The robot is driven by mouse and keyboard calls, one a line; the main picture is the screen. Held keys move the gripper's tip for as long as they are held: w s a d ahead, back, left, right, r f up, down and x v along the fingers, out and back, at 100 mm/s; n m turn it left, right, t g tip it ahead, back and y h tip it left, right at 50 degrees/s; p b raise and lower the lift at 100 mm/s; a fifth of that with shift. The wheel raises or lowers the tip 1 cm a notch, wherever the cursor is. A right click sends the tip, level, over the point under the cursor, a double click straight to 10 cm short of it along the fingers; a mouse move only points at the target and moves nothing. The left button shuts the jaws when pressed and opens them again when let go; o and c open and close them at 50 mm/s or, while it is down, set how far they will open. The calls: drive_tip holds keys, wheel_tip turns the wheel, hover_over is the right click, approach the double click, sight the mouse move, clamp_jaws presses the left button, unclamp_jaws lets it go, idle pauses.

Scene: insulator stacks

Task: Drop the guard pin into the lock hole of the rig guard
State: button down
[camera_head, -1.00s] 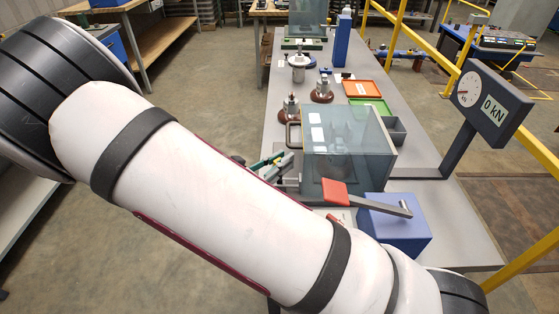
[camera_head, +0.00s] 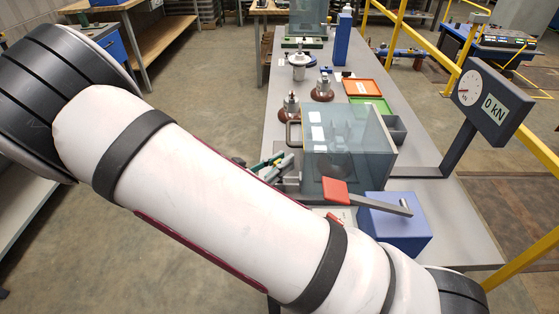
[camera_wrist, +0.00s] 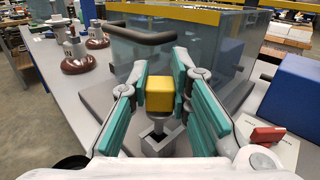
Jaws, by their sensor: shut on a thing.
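In the wrist view my gripper (camera_wrist: 160,88) has its teal finger pads on both sides of the yellow block-shaped head of the guard pin (camera_wrist: 160,96) and is shut on it. Below the head is a small grey square fitting (camera_wrist: 158,139) with a dark opening; the pin's lower end is hard to make out there, so I cannot tell how deep it sits. The rig guard (camera_wrist: 215,58) is a clear box with a dark handle, just beyond the fingers. In the head view the guard (camera_head: 345,150) stands on the bench, with my gripper (camera_head: 277,163) at its left side, partly hidden by my arm.
A blue box (camera_head: 398,225) with a red-tipped lever (camera_head: 336,190) stands in front of the guard. A gauge reading 0 kN (camera_head: 487,103) is at the right. Insulators on brown bases (camera_wrist: 75,57), an orange tray (camera_head: 362,88) and a green tray (camera_head: 372,105) lie farther along the bench.

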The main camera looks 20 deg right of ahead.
drive_tip(key=shift+f+b, duration=0.75)
drive_tip(key=shift+f, duration=0.9)
drive_tip(key=c, duration=1.4)
unclamp_jaws()
drive_tip(key=v, duration=1.2)
